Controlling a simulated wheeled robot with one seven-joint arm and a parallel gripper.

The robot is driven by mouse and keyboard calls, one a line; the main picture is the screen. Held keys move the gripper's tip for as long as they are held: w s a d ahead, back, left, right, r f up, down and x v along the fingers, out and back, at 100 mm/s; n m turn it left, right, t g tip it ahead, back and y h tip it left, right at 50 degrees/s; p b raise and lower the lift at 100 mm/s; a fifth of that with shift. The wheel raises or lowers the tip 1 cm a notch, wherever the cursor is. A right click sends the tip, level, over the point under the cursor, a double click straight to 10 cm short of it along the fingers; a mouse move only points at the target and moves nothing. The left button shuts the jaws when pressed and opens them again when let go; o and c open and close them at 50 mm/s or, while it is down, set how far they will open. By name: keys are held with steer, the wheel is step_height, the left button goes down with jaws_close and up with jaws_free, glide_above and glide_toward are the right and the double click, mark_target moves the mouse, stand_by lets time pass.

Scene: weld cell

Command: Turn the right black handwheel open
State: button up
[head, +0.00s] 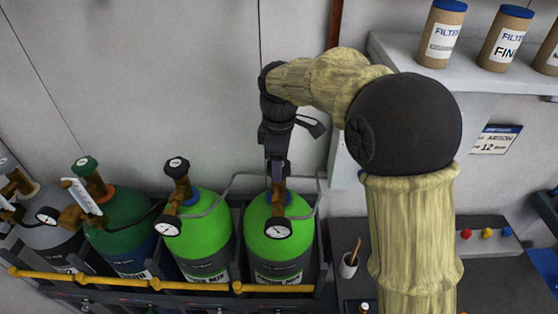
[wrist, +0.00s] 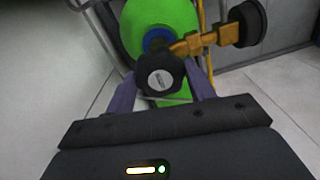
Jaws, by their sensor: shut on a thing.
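The right black handwheel (wrist: 160,77) sits on top of the right bright green cylinder (head: 268,222), on its brass valve. In the wrist view it is between the two purple fingers of my gripper (wrist: 164,88), which are shut on it from both sides. In the head view my gripper (head: 277,172) points down over this cylinder and hides the handwheel. A pressure gauge (head: 278,228) faces forward on the valve. The other bright green cylinder (head: 205,235) to the left has its own black handwheel (head: 176,166), standing free.
A dark green cylinder (head: 118,235) and a grey cylinder (head: 45,237) stand further left in the rack. A yellow rail (head: 195,286) runs along the front. A shelf (head: 490,68) with filter cans is at the upper right. A cup (head: 348,266) stands on the bench to the right.

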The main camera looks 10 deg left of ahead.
steer(key=shift+n, duration=0.3)
steer(key=n+p, duration=0.2)
steer(key=n, duration=0.3)
steer(key=shift+r, duration=0.15)
steer(key=n+p, duration=0.3)
steer(key=n, duration=0.3)
steer(key=n+p, duration=0.2)
steer(key=n, duration=0.1)
steer(key=shift+r+n, duration=0.1)
steer(key=shift+n, duration=0.2)
steer(key=n+p, duration=0.3)
steer(key=shift+a+n, duration=0.1)
steer(key=shift+n, duration=0.2)
steer(key=n+p, duration=0.2)
steer(key=n, duration=0.2)
steer(key=shift+n, duration=0.4)
steer(key=shift+f, duration=0.2)
steer(key=o, duration=1)
